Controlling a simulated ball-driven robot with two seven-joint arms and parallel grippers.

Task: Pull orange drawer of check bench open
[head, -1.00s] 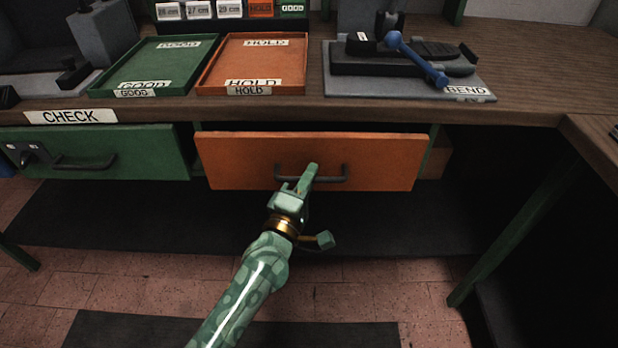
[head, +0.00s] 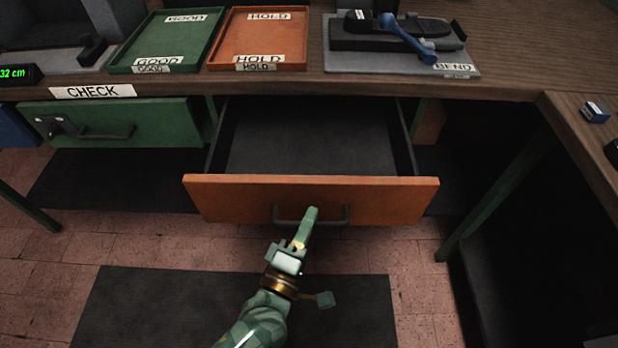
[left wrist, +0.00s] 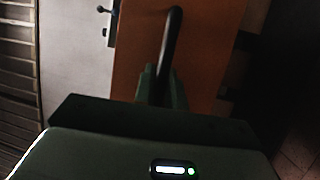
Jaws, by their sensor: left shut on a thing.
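The orange drawer (head: 225,200) of the check bench (head: 300,88) stands well open in the head view, and its dark inside looks empty. Its dark bar handle (head: 338,222) is on the front. My left gripper (head: 308,222) is shut on the handle near the handle's middle. In the left wrist view, the handle (left wrist: 172,45) runs down between the fingers of my left gripper (left wrist: 160,88), in front of the orange front (left wrist: 205,60). My right gripper is not in view.
A green drawer (head: 165,122) with a handle is shut at the left under the CHECK label (head: 92,92). On the bench top are a green GOOD tray (head: 165,45), an orange HOLD tray (head: 258,40) and a bending fixture (head: 390,40). A table leg (head: 500,200) stands at the right.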

